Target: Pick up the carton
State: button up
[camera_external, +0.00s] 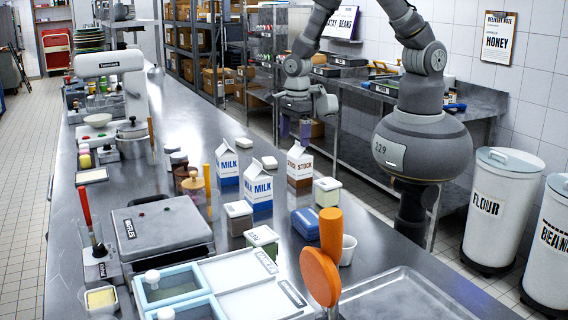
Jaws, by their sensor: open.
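Three gabled cartons stand upright on the steel counter (180,105). One white and blue MILK carton (228,168) is at the left. A second MILK carton (258,190) is in front of it to the right. A white and brown STOCK carton (299,168) stands further right, near the counter's right edge. Which one the task means cannot be told. My gripper (295,129) is open and points down, above and behind the STOCK carton in the picture. It is apart from all the cartons, and nothing shows between its fingers.
Small lidded tubs (327,192), a blue box (305,223) and a white cup (347,249) stand near the cartons. An orange-handled thing (320,272) rises in front. A waffle iron (160,230) is at left. The counter behind the cartons is mostly clear.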

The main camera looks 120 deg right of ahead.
aim_at(300, 158)
jog(key=shift+s+d+f+m, duration=0.1)
jog(key=shift+s+f+m, duration=0.25)
jog(key=shift+s, duration=0.1)
jog(key=shift+s+d+f+m, duration=0.1)
jog(key=shift+s+f+m, duration=0.1)
jog(key=shift+s+m, duration=0.2)
notch_tip(300, 158, down, 8)
jog(key=b, duration=0.3)
jog(key=shift+s+a+r, duration=0.1)
jog(key=shift+a, duration=0.05)
jog(key=shift+r, duration=0.1)
jog(key=shift+c, duration=0.3)
jog(key=c, duration=1.4)
